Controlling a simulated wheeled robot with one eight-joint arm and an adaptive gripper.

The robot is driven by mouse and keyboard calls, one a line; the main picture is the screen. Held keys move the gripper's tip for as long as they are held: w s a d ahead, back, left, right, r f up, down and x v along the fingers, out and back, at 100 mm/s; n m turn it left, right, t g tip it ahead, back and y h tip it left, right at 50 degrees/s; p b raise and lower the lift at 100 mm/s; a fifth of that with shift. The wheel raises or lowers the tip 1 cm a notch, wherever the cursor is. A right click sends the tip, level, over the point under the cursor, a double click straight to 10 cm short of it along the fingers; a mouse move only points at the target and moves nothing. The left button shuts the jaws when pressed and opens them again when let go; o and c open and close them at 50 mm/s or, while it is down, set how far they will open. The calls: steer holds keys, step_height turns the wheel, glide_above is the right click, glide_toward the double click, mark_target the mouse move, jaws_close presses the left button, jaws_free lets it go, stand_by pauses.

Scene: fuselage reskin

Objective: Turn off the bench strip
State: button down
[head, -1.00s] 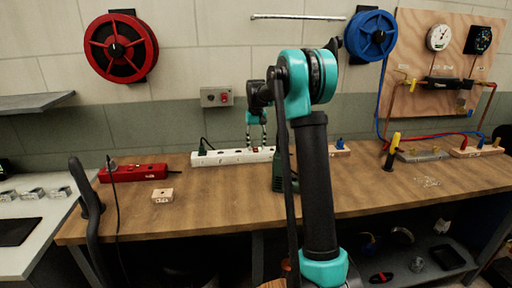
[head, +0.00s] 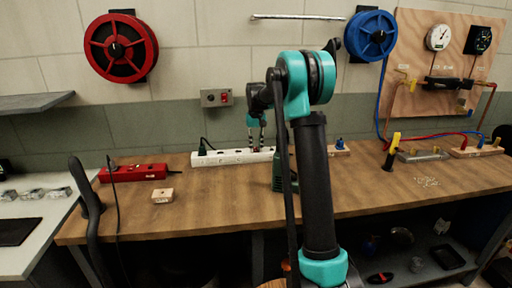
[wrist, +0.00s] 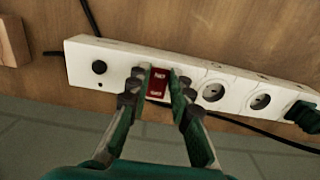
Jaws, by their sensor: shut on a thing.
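The bench strip is a long white power strip (head: 215,158) lying at the back of the wooden bench, against the wall. It also fills much of the wrist view (wrist: 230,92). Its red rocker switch (wrist: 157,82) shows between my fingertips, with small white lettering on it. My gripper (wrist: 159,88) is shut on the red switch, with one finger at each side. In the head view my gripper (head: 256,148) reaches down onto the right part of the strip. Whether the switch is on or off cannot be told.
A dark green plug (wrist: 302,114) sits in the strip's end socket.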

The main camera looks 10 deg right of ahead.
steer(key=shift+w+r+g, duration=0.1)
steer(key=shift+w+g, duration=0.1)
steer(key=shift+g, duration=0.45)
steer(key=shift+w+r+g, duration=0.1)
steer(key=shift+w+g, duration=0.1)
steer(key=shift+g, duration=0.45)
steer(key=c, duration=1.4)
jaws_free()
steer(key=shift+o, duration=0.2)
steer(key=v, duration=1.2)
